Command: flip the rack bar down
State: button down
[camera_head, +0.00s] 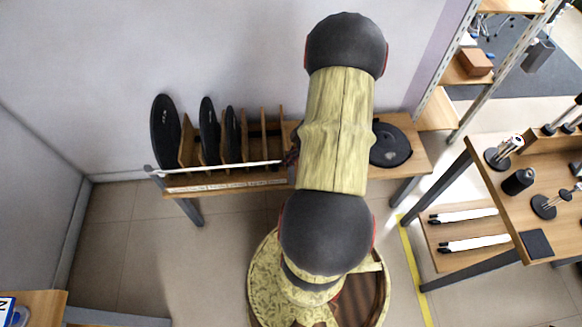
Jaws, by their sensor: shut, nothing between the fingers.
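The rack (235,185) is a wooden stand on a low bench against the back wall, with upright dividers holding black discs. The rack bar (215,167) is a thin pale bar running nearly level along the rack's front, in front of the discs. Its left end sits by a small bracket; its right end runs to the edge of my arm. My gripper (292,151) shows only as a small dark part at the left edge of my arm, by the bar's right end. It is shut and empty. Most of it is hidden behind my arm; I cannot tell whether it touches the bar.
Several black discs (165,133) stand in the rack's left slots. A round black disc (389,146) lies on the bench to the right. A wooden table (500,190) with small items and a metal shelf (465,75) stand at right. The floor left of my base is clear.

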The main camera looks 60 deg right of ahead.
jog(key=s+d+r+p, duration=0.1)
jog(key=s+d+p, duration=0.1)
jog(key=s+d, duration=0.4)
jog(key=shift+s+d+p, duration=0.15)
jog(key=shift+s+p, duration=0.15)
jog(key=shift+s, duration=0.75)
jog(key=w+a+r+m+h+p, duration=0.1)
jog(key=w+a+r+m, duration=0.2)
jog(key=a+r, duration=1.6)
jog(key=w+a+r+m+t+h+p, duration=0.1)
jog(key=w+a+r+m, duration=0.3)
jog(key=a+r, duration=1.5)
notch_tip(320, 180, up, 4)
jog(key=shift+w+f+h+p, duration=0.25)
jog(key=shift+w+h+p, duration=0.25)
jog(key=shift+w+p, duration=0.3)
